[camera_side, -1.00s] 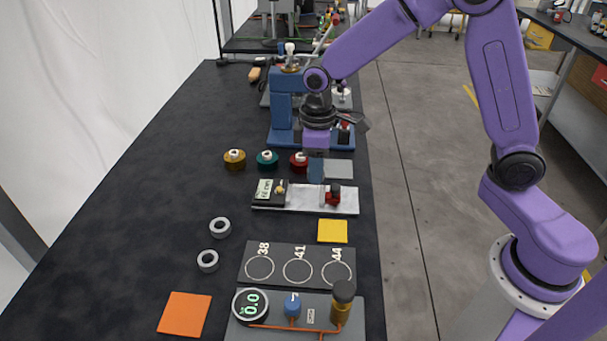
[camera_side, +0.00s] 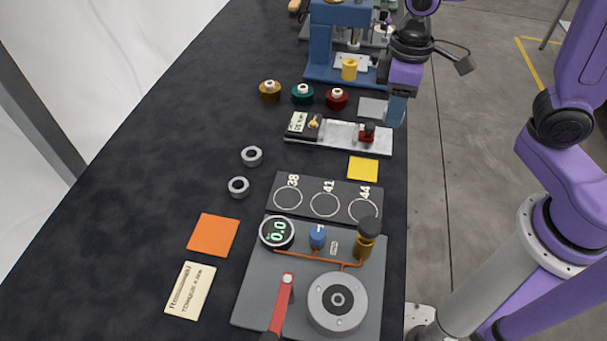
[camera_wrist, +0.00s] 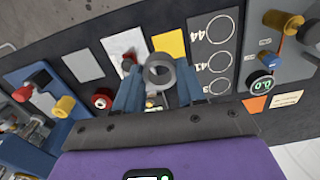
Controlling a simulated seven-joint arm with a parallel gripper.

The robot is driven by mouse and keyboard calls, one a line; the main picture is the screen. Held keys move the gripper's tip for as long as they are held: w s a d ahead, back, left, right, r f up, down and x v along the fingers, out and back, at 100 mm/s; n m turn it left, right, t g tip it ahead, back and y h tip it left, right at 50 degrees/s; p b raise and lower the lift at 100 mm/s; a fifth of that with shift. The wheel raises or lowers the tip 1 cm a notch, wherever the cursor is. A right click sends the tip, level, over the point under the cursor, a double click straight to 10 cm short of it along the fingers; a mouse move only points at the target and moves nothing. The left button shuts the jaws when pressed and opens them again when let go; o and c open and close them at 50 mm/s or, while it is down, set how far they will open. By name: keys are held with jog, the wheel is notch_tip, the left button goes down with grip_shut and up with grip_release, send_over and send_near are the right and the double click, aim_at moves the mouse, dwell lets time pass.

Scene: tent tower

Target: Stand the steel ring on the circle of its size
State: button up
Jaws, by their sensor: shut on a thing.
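My gripper (camera_wrist: 158,85) is shut on a grey steel ring (camera_wrist: 160,68), held between its two blue fingers in the wrist view. In the side view my gripper (camera_side: 397,110) is above the table's right edge, beside the grey pad; the held ring cannot be made out there. A dark plate (camera_side: 350,190) carries white circles marked 38 (camera_side: 287,198), 41 (camera_side: 324,205) and 44 (camera_side: 363,211). All three circles are empty. In the wrist view the 44 circle (camera_wrist: 220,30) is right of the ring. Two other grey rings (camera_side: 252,156) (camera_side: 239,187) lie on the table left of the plate.
A gauge fixture (camera_side: 255,285) with knobs stands in front of the plate. A measuring stand (camera_side: 345,136), a yellow square (camera_side: 363,168) and a blue press (camera_side: 322,50) lie behind it. An orange square (camera_side: 213,235) is at left. The table's left side is clear.

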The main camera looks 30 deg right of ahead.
jog(key=s+a+m, duration=0.7)
jog(key=a+m, duration=0.1)
jog(key=a, duration=0.4)
send_over(288, 198)
jog(key=f, duration=1)
jog(key=shift+s+d, duration=0.15)
jog(key=shift+s, duration=0.05)
jog(key=shift+w+f, duration=0.15)
jog(key=shift+f, duration=1.6)
jog(key=shift+f, duration=0.15)
jog(key=o, duration=1.2)
